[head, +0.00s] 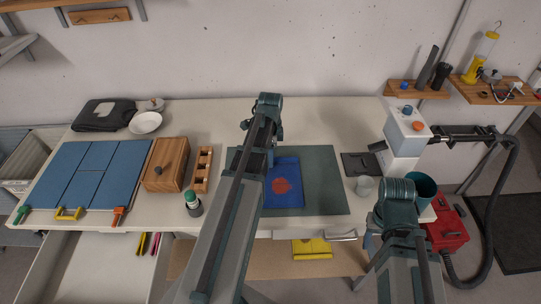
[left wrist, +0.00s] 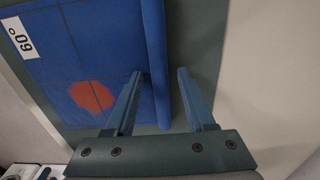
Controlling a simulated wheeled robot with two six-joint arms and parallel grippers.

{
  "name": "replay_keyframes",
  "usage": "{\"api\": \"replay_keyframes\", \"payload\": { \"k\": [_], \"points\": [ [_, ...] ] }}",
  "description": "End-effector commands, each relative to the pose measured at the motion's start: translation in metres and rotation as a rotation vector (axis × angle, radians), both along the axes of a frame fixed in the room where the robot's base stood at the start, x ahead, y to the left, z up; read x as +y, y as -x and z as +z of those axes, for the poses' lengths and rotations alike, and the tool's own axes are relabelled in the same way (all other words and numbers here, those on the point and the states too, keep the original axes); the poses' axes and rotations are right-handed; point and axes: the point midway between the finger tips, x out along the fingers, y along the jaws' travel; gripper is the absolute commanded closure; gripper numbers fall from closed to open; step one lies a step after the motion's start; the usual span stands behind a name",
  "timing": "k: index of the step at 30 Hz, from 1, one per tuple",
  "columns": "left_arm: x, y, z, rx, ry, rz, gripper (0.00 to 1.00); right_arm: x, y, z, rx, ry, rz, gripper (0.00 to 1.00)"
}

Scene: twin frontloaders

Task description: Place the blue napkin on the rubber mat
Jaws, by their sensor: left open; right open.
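The blue napkin (head: 284,188) with a red blotch lies on a dark green mat (head: 325,180), which looks like the rubber mat, at the middle of the table. My left arm covers its left part in the head view. In the left wrist view the napkin (left wrist: 85,60) shows a white "60°" label and a raised, folded or rolled edge. My left gripper (left wrist: 160,78) is open, and that edge lies between its fingers; I cannot tell whether they touch it. My right arm stands at the lower right of the head view, its gripper not visible.
Blue panels (head: 80,175), a wooden box (head: 165,165) and a green-topped bottle (head: 193,203) are left of the mat. A drawer (head: 95,265) stands open below. The mat's right part is bare.

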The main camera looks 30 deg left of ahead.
Motion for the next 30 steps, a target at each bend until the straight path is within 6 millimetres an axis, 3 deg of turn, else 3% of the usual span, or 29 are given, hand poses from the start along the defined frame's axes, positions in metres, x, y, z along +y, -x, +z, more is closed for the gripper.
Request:
{"api": "replay_keyframes", "payload": {
  "k": [8,30],
  "points": [
    [0.0,0.0,0.018,0.0,0.0,0.0,0.45,0.0,0.0,0.018,0.0,0.0,0.0,0.5],
    [0.0,0.0,0.119,0.0,0.0,0.0,0.45,0.0,0.0,0.119,0.0,-0.001,0.0,0.5]
  ]
}}
